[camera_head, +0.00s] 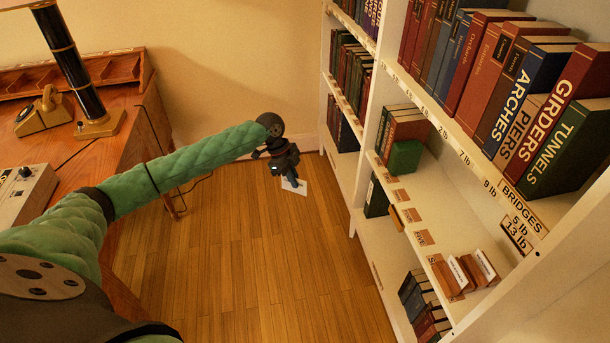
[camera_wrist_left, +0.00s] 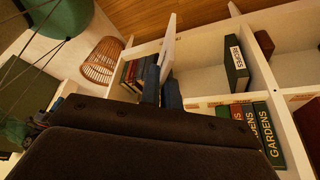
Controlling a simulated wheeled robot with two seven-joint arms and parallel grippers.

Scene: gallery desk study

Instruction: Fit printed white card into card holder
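My left gripper (camera_head: 287,176) is shut on a white card (camera_head: 297,187), held in the air over the floor, left of the bookshelf. In the left wrist view, the white card (camera_wrist_left: 168,45) stands up between the two dark blue fingers (camera_wrist_left: 161,88). Any print on it is not readable. I cannot tell for certain which piece is the card holder. Small wooden blocks with white faces (camera_head: 485,263) stand on a shelf at right, and framed labels (camera_head: 516,236) sit on the shelf edges. My right gripper is not in view.
The white bookshelf (camera_head: 356,190) fills the right side, with books such as the green TUNNELS volume (camera_head: 561,150). A green box (camera_head: 404,157) stands on a middle shelf. A wooden desk (camera_head: 130,122) with a telephone (camera_head: 45,112) is at left. The floor between is clear.

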